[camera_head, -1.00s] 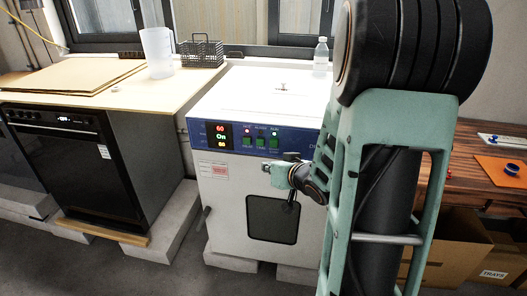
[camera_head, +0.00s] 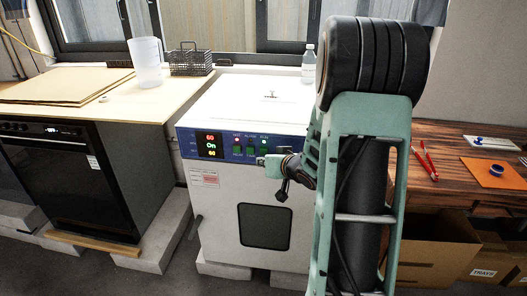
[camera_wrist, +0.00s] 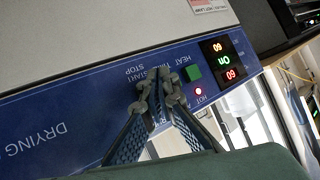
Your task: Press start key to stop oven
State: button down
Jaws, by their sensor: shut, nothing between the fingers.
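The drying oven (camera_head: 210,240) is a white box with a blue control panel. Its display (camera_head: 209,145) reads 60, On and 60, and it also shows in the wrist view (camera_wrist: 225,59). Green keys (camera_head: 237,149) sit right of the display, with a lit red lamp and a lit green lamp above. My gripper (camera_head: 262,160) is shut and empty at the panel's lower edge, by the right-hand key. In the wrist view my fingertips (camera_wrist: 158,88) lie over the panel beside the START STOP lettering (camera_wrist: 147,73). They hide the key there, so contact cannot be told. The HEAT key (camera_wrist: 194,73) is uncovered.
A black-fronted appliance (camera_head: 60,175) stands left under a bench with a jug (camera_head: 147,62) and wire basket (camera_head: 191,60). A bottle (camera_head: 308,62) stands on the oven. A wooden table (camera_head: 440,145) is at right, with cardboard boxes (camera_head: 435,240) below.

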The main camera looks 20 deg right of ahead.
aim_at(262, 154)
jog(key=shift+w+d, duration=0.5)
jog(key=shift+w, duration=0.25)
jog(key=shift+w+d+p, duration=0.1)
jog(key=shift+p, duration=0.25)
dwell(0.6)
jog(key=shift+w+d, duration=0.15)
jog(key=shift+w, duration=0.1)
jog(key=shift+w+d+p, duration=0.5)
jog(key=shift+w+p, duration=0.15)
jog(key=shift+w, duration=0.05)
dwell(1.0)
dwell(0.4)
jog(key=shift+s+a, duration=0.75)
jog(key=shift+s, duration=0.3)
jog(key=shift+s+b, duration=0.1)
jog(key=shift+b, duration=0.2)
jog(key=shift+s+a+b, duration=0.2)
jog(key=shift+s+a, duration=0.5)
jog(key=shift+s, duration=0.3)
jog(key=shift+s+a+b, duration=0.15)
jog(key=shift+s+a, duration=0.55)
jog(key=shift+s, duration=0.25)
